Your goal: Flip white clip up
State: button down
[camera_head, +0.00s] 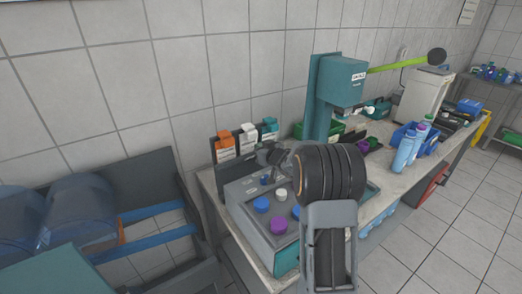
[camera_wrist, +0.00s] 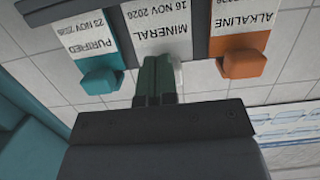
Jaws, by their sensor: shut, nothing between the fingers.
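The white clip (camera_head: 248,128) is the middle of three clips on the dark rack by the wall, between an orange clip (camera_head: 224,138) and a teal clip (camera_head: 270,124). In the upside-down wrist view, the white MINERAL label (camera_wrist: 157,30) shows, with the white clip's lower part largely hidden behind my fingers. My gripper (camera_wrist: 156,82) is shut and empty, its dark green fingertips right in front of the white clip. I cannot tell whether they touch it. In the head view my gripper (camera_head: 268,156) is beside the rack, partly hidden by my arm.
The orange clip (camera_wrist: 243,64) and teal clip (camera_wrist: 101,75) jut out on either side of my fingers in the wrist view. A panel with blue, purple and white knobs (camera_head: 278,225) lies below my arm. A teal machine (camera_head: 335,85) stands to the right.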

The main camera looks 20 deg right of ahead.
jog(key=shift+r+p+x, duration=0.15)
jog(key=shift+p+x, duration=0.05)
jog(key=shift+x, duration=0.65)
jog(key=shift+r+p+x, duration=0.15)
jog(key=shift+x, duration=0.7)
jog(key=shift+s, duration=0.2)
notch_tip(320, 180, up, 13)
jog(key=p, duration=0.7)
dwell(1.2)
jog(key=shift+w, duration=0.15)
dwell(0.4)
jog(key=shift+w+a+r, duration=0.2)
jog(key=shift+w+a, duration=0.05)
jog(key=shift+w, duration=0.95)
jog(key=shift+w+a+r, duration=0.2)
jog(key=shift+w, duration=0.95)
jog(key=shift+w+a+r, duration=0.2)
jog(key=shift+w+a, duration=0.05)
jog(key=shift+w, duration=0.95)
jog(key=shift+s, duration=0.1)
